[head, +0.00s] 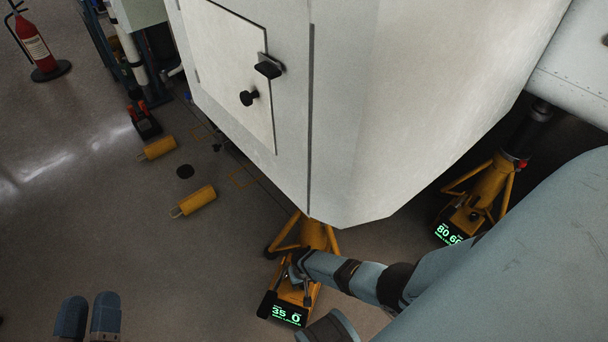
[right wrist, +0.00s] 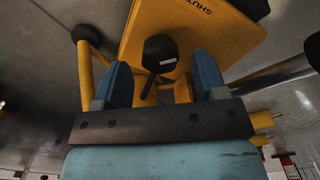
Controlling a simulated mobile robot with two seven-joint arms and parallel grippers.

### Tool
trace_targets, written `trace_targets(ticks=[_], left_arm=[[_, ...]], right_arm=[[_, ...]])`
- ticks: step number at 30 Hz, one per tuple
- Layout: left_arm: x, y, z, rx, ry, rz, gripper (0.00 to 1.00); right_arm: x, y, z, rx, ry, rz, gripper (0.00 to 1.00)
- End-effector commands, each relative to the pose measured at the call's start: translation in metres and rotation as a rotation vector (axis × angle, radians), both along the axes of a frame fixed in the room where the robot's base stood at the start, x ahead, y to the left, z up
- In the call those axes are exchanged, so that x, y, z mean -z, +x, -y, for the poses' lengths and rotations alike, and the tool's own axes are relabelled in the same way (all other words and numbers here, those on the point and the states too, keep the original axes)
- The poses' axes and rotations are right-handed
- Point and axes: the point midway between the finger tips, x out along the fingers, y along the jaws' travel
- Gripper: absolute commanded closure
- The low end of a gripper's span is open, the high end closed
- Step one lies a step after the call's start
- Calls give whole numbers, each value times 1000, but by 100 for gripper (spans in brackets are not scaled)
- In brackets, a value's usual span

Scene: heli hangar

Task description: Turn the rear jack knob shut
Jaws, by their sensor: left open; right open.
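A yellow jack (head: 318,237) stands under the white fuselage, with a lit display (head: 288,314) reading 35 and 0. I cannot tell from its markings whether it is the rear one. My right gripper (head: 299,266) is at this jack, partly hidden by its own arm in the head view. In the right wrist view, a black knob (right wrist: 160,48) with a white mark sits between the open blue fingers of the right gripper (right wrist: 165,75). A yellow panel (right wrist: 215,35) behind it reads SHUT, upside down. My left gripper (head: 89,316) is open and empty at lower left.
A second yellow jack (head: 492,183) with a display reading 80 and 60 stands at right. The white fuselage (head: 400,110) hangs over both jacks. Yellow cylinders (head: 198,200) lie on the floor. A fire extinguisher (head: 33,45) stands at upper left. The left floor is mostly clear.

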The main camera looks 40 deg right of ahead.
Motion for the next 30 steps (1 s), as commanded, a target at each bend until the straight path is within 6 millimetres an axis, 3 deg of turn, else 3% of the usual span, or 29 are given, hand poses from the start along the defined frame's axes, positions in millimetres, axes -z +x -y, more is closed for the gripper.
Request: trace_targets(ticks=[1,4,15,21,30], left_arm=[[-12,1,-2,-11,7,0,57],[32,-1,-12,-49,85,-155,57],[106,-21,-46,-103,290,-491,57],[113,-25,-50,-109,320,-532,57],[117,-26,-51,-110,326,-539,57]], right_arm=[[-18,0,0,0,0,2,35],[-35,-1,0,-1,0,1,35],[-95,-1,1,0,0,0,35],[-115,-1,1,0,-1,0,35],[-117,0,0,0,0,0,35]])
